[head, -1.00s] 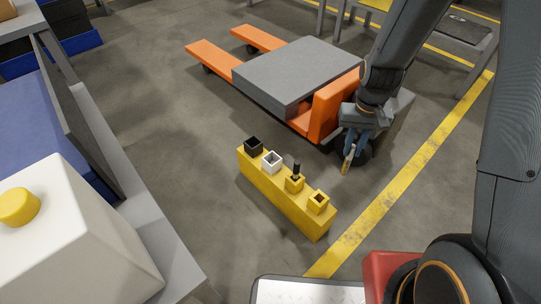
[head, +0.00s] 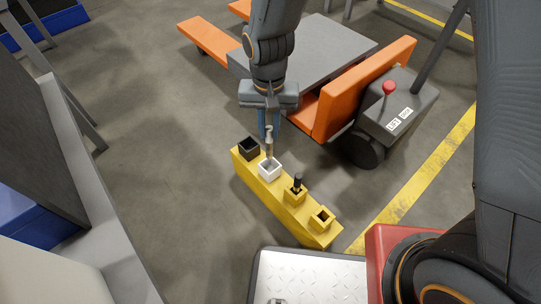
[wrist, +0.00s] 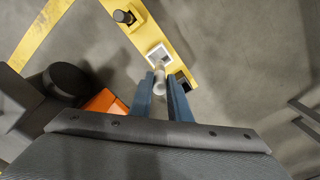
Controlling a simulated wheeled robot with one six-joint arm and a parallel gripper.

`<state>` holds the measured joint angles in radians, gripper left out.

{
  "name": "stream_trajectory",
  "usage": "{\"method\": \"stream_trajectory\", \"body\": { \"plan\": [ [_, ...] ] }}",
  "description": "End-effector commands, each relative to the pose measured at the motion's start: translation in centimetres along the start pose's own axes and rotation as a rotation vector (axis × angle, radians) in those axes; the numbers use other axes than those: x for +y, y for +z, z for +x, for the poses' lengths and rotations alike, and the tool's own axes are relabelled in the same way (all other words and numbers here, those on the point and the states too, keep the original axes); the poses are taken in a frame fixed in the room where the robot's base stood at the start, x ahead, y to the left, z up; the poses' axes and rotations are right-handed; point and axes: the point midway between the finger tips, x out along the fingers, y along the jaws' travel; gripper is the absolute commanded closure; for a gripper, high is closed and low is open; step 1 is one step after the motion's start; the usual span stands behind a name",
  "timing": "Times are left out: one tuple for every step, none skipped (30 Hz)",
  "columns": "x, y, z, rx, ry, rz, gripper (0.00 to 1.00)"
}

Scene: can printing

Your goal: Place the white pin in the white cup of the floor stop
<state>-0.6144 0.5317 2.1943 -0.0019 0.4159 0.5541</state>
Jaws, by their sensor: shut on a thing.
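The yellow floor stop (head: 262,188) stands on the floor and carries a row of square cups. Its white cup (head: 270,171) is beside the black cup (head: 249,149). My gripper (head: 269,135) is shut on the pale pin (head: 269,148), which hangs nearly upright over the white cup. The pin's lower end is at the cup's mouth; I cannot tell whether it is inside. In the wrist view the pin (wrist: 160,80) sits between the blue fingers, in line with the white cup (wrist: 158,52).
A dark pin (head: 298,182) stands in a yellow cup of the stop; the end yellow cup (head: 322,217) looks empty. Bare floor lies left of the stop.

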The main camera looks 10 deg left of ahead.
Motion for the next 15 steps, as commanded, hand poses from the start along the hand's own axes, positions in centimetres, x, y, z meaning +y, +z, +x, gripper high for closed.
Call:
{"method": "stream_trajectory", "body": {
  "plan": [
    [0.1, -0.1, 1.2, -0.002, 0.001, 0.000, 1.00],
    [0.1, -0.1, 1.8, -0.001, 0.001, 0.001, 1.00],
    [0.1, -0.1, 2.4, -0.001, 0.001, 0.001, 1.00],
    [0.1, -0.1, 2.9, -0.001, 0.001, 0.001, 1.00],
    [0.2, -0.1, 3.2, -0.001, 0.001, 0.002, 1.00],
    [0.2, -0.1, 3.6, 0.000, 0.000, 0.002, 1.00],
    [0.2, -0.1, 3.8, 0.000, 0.000, 0.003, 1.00],
    [0.2, -0.2, 4.0, 0.000, 0.000, 0.003, 1.00],
    [0.2, -0.2, 4.2, 0.000, 0.000, 0.003, 1.00],
    [0.2, -0.2, 4.5, 0.000, 0.000, 0.003, 1.00],
    [0.2, -0.2, 4.9, 0.000, 0.000, 0.004, 1.00],
    [0.3, -0.2, 5.5, -0.001, 0.001, 0.004, 1.00],
    [0.3, -0.2, 6.1, -0.001, 0.001, 0.004, 1.00],
    [0.3, -0.2, 6.6, -0.001, 0.001, 0.004, 1.00],
    [0.3, -0.2, 7.3, -0.001, 0.001, 0.004, 1.00]
  ]
}}
